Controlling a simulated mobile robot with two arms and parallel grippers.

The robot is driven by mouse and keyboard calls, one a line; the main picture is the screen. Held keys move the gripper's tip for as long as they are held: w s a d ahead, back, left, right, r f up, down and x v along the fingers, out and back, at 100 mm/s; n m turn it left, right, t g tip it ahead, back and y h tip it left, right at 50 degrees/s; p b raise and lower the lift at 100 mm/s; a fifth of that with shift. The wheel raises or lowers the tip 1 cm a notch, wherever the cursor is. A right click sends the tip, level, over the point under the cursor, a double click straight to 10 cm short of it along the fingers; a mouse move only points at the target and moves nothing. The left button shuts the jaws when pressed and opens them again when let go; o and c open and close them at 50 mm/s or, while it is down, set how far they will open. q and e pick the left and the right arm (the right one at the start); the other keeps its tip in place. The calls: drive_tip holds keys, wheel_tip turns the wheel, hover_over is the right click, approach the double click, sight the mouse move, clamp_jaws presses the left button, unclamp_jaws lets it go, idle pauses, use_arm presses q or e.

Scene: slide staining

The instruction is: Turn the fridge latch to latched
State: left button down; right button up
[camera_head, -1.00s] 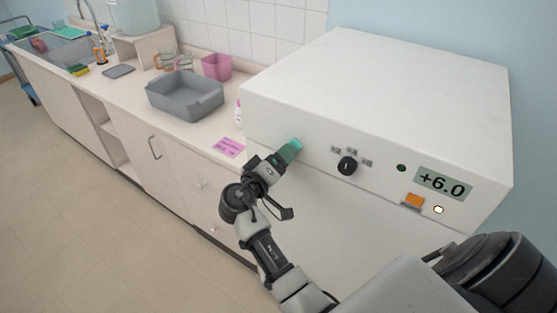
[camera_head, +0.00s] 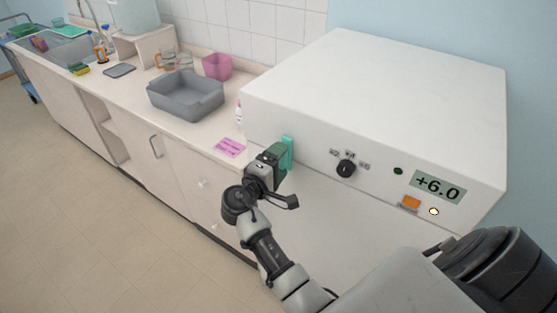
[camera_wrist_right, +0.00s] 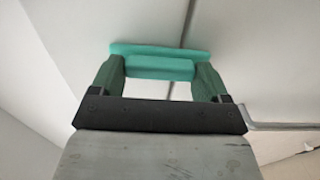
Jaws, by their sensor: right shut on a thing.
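The fridge (camera_head: 375,100) is a large white box with a display (camera_head: 438,187) reading +6.0. Its teal latch (camera_head: 288,152) is on the front at the left and stands upright in the head view. My right gripper (camera_head: 275,157) is shut on the latch. In the right wrist view, the latch (camera_wrist_right: 160,50) lies across the picture, with its grip between the two green fingers, and crosses a seam in the white panels. My left gripper is not in view.
A black knob (camera_head: 346,169) and an orange switch (camera_head: 411,202) sit on the fridge front, right of the latch. A grey tub (camera_head: 185,98), a pink container (camera_head: 217,66) and a pink note (camera_head: 229,147) are on the counter at left.

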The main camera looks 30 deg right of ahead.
drive_tip(key=shift+r, duration=0.1)
idle(0.3)
drive_tip(key=o, duration=0.9)
drive_tip(key=shift+d, duration=0.15)
